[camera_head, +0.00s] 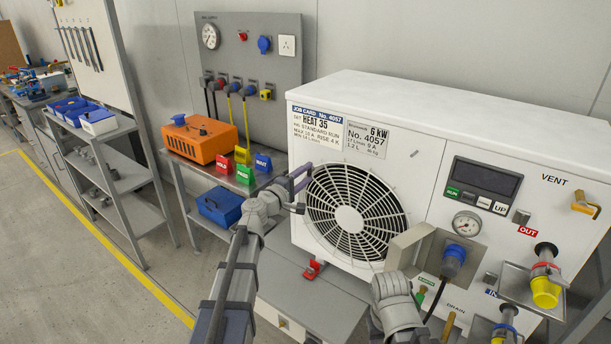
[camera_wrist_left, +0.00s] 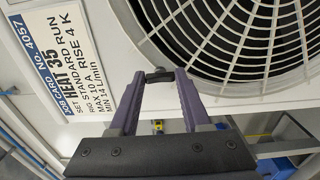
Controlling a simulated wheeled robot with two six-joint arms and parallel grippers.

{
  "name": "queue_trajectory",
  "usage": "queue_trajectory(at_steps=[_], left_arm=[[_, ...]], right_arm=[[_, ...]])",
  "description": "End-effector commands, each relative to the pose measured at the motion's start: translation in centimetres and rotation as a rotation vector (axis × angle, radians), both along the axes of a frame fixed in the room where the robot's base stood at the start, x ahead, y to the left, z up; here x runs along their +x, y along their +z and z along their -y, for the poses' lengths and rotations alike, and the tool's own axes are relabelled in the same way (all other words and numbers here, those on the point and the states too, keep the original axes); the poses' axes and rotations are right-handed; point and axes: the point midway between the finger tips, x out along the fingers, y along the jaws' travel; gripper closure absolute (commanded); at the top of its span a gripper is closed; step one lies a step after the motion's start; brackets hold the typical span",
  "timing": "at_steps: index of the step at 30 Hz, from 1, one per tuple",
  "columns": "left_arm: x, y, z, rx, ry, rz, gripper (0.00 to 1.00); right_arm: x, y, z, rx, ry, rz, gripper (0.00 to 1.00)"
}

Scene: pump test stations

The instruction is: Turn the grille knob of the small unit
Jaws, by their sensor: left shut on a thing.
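The white unit (camera_head: 375,130) stands on a grey bench and has a round fan grille (camera_head: 350,212) in its front. A small dark knob (camera_wrist_left: 158,76) sits on the white front beside the grille's edge in the left wrist view. My left gripper (camera_head: 302,180) has purple fingers and is at the grille's left edge. In the left wrist view the fingertips (camera_wrist_left: 159,77) are on either side of the knob and shut on it. The knob is hidden by the fingers in the head view. My right arm shows at the bottom, but its gripper is not visible.
A job card (camera_head: 317,128) is above the grille. A display panel (camera_head: 483,182), gauge (camera_head: 466,223) and yellow-ended hose coupling (camera_head: 546,290) are on the right. An orange box (camera_head: 199,138) and coloured blocks stand on the left bench. Open floor lies at the lower left.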

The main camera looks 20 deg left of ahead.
Motion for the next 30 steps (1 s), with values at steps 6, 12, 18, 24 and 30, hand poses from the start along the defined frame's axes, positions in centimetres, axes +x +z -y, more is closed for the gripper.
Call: queue_trajectory(at_steps=[6,12,18,24,30], left_arm=[[-0.1,-0.1,0.1,0.001,-0.002,-0.001,0.43],[0.0,0.0,0.0,0.0,-0.001,-0.001,0.22],[0.0,0.0,0.0,-0.001,-0.001,0.0,0.22],[-0.9,0.0,-0.3,-0.001,0.0,0.0,0.22],[-3.5,0.0,-1.1,-0.001,0.001,0.0,0.22]], right_arm=[[0.0,0.0,0.0,0.0,0.0,0.0,0.5],[0.0,0.0,0.0,0.0,0.0,0.0,0.5],[0.0,0.0,0.0,0.0,0.0,0.0,0.5],[0.0,0.0,0.0,0.0,0.0,0.0,0.5],[0.0,0.0,0.0,0.0,0.0,0.0,0.5]])
